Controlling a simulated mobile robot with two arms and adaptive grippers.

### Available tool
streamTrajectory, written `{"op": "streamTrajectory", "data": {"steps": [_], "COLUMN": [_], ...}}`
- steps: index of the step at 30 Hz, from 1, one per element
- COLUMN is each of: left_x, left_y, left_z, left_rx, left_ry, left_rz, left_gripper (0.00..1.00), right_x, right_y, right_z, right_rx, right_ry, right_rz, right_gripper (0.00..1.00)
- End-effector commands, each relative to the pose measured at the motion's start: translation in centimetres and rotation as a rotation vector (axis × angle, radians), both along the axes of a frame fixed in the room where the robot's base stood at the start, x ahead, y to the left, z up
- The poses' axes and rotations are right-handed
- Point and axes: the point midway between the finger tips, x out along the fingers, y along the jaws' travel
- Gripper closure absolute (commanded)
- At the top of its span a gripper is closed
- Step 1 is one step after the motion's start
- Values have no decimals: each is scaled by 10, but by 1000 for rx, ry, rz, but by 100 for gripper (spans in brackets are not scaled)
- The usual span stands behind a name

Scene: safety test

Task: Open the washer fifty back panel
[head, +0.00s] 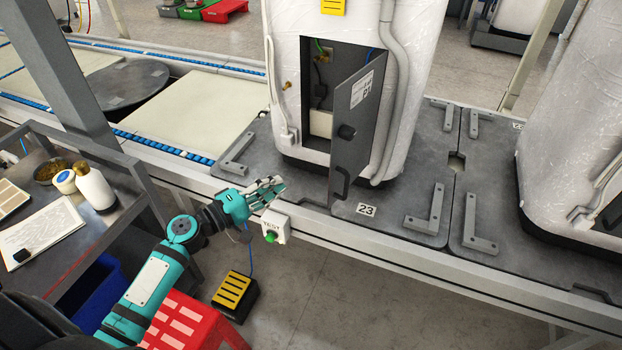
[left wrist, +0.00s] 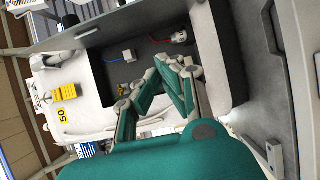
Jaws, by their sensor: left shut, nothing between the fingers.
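The white, film-wrapped washer (head: 285,60) stands upright on the conveyor plate. Its grey back panel (head: 358,130) is swung outward, with its hinged side on the right, and the dark opening (head: 318,75) shows fittings inside. The panel has a black knob and a handle low down. In the left wrist view, the opening (left wrist: 115,78) shows a blue and a red cable, and a yellow label (left wrist: 66,92) and the number 50 are on the washer. My left gripper (head: 272,187) is shut and empty, left of the panel and apart from it. It also shows in the left wrist view (left wrist: 178,66).
A white box (head: 275,226) marked TEST with a green button hangs on the conveyor edge just below my left gripper. Grey brackets (head: 425,212) are fixed to the plate near the number 23. Another wrapped washer (head: 570,120) stands right. A cart (head: 100,150) with bottles stands left.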

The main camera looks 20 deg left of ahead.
Motion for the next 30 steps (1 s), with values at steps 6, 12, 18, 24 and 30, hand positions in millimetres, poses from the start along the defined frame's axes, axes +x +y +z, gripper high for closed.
{"op": "streamTrajectory", "data": {"steps": [6,12,18,24,30], "left_x": [22,60,85,77,75], "left_y": [-13,-34,-58,-81,-88], "left_z": [5,6,5,3,2], "left_rx": [-9,-9,-8,-7,-5], "left_ry": [-2,-2,2,0,1], "left_rz": [-4,-2,-4,-3,-1], "left_gripper": [100,100,100,100,100], "right_x": [0,1,1,2,1], "right_y": [-8,-12,-11,-8,-1], "right_z": [9,19,29,38,40], "right_rx": [-9,-14,-13,-10,-2], "right_ry": [-1,-1,-1,-2,-1], "right_rz": [-4,-3,-3,-2,-2], "right_gripper": [32,32,32,32,32]}}
